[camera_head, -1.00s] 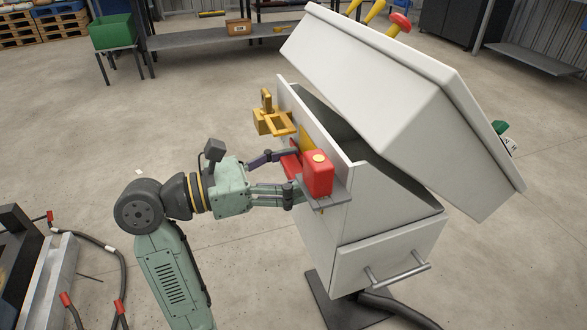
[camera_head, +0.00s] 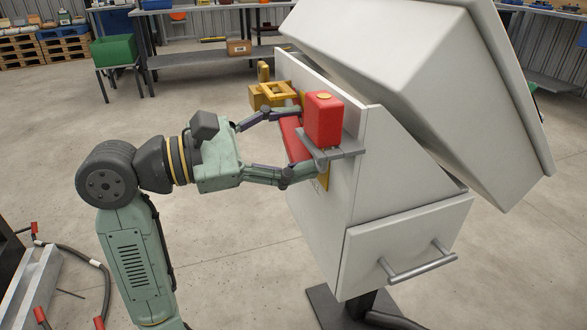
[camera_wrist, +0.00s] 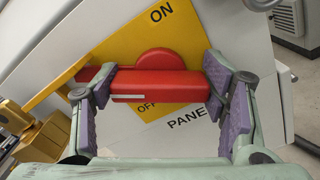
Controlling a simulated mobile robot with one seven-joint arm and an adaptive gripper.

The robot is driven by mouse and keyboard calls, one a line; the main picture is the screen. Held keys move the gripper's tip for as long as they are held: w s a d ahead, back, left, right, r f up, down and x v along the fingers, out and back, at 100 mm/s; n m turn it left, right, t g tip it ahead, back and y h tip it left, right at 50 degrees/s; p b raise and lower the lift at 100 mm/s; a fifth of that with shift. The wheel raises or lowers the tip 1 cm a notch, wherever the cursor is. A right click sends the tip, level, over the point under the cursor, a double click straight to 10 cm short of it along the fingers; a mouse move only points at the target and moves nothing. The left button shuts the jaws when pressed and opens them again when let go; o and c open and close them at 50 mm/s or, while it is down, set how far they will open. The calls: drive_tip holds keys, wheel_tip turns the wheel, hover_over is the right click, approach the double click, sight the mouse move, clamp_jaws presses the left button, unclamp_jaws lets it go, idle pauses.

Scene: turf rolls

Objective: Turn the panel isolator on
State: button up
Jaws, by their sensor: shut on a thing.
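The panel isolator has a red handle (camera_wrist: 160,87) on a yellow plate marked ON and OFF (camera_wrist: 118,55). In the wrist view the handle lies across the picture, with ON above it and OFF just below. My gripper (camera_wrist: 160,84) is shut on the handle, one finger near each end. In the head view the red handle (camera_head: 294,138) shows between my gripper's fingers (camera_head: 297,141) on the front of the white cabinet (camera_head: 345,190). The plate's lettering cannot be read there.
A red block with a yellow top (camera_head: 323,119) stands on a grey bracket (camera_head: 335,152) right beside my lower finger. Cables (camera_head: 85,258) lie on the floor at left. The floor between is clear.

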drive_tip(key=m+b, duration=0.3)
drive_tip(key=b, duration=0.1)
drive_tip(key=m+b, duration=0.2)
drive_tip(key=shift+s+f+m, duration=0.1)
drive_tip(key=shift+f+m, duration=0.2)
drive_tip(key=shift+f, duration=0.05)
drive_tip(key=m+b, duration=0.3)
drive_tip(key=shift+r+m+b, duration=0.1)
drive_tip(key=shift+m+b, duration=0.6)
drive_tip(key=shift+m, duration=0.7)
drive_tip(key=o, duration=1.2)
drive_tip(key=shift+c, duration=0.2)
drive_tip(key=v, duration=1.2)
